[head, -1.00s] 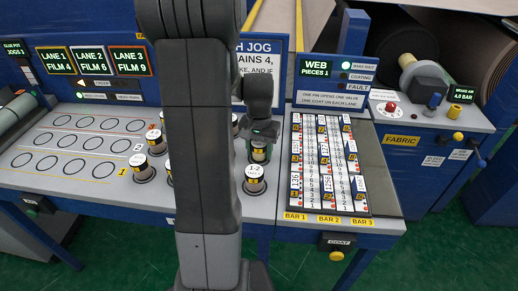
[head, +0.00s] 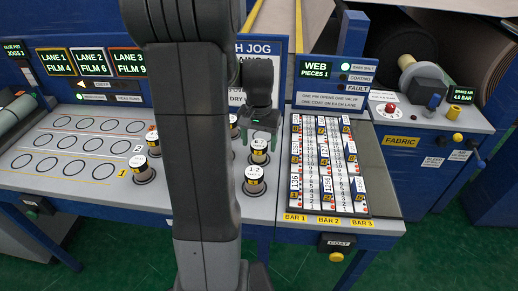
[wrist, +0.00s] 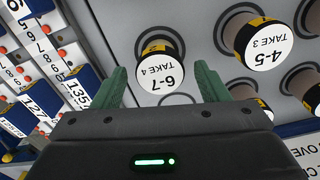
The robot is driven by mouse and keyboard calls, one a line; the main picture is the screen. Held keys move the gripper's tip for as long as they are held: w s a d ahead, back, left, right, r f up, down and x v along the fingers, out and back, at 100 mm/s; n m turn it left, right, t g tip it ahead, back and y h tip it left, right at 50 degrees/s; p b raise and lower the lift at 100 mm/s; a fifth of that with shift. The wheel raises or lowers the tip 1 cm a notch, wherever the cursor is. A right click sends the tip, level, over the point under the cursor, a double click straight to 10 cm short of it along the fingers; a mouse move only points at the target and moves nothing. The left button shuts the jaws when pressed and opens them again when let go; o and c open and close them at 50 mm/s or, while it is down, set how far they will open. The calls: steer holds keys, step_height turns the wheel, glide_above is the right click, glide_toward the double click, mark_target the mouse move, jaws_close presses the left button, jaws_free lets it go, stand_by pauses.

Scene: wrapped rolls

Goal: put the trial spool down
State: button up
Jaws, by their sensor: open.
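The spool labelled 6-7, TAKE 4 (wrist: 158,72) has a white top with a yellow and black band. It stands upright in a dark ring on the grey deck and also shows in the head view (head: 259,144). My gripper (head: 263,128) is open just above it. In the wrist view the two green fingers (wrist: 160,82) are spread, with the spool's top framed between and beyond them. They appear clear of it. I cannot tell the exact height gap. My arm hides part of the deck in the head view.
The 1-2 spool (head: 254,174) stands close in front. The TAKE 3 spool (wrist: 262,42) stands nearby. More spools (head: 143,170) stand left of my arm. The bar board (head: 325,165) lies to the right, and the jog sign (head: 278,55) rises behind. Empty rings fill the left deck.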

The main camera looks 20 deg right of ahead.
mark_target(259, 144)
step_height(259, 144, up, 8)
steer(key=shift+r, duration=0.1)
stand_by(0.4)
step_height(259, 144, down, 12)
steer(key=shift+f, duration=0.1)
steer(key=shift+r, duration=1.85)
steer(key=shift+f, duration=0.15)
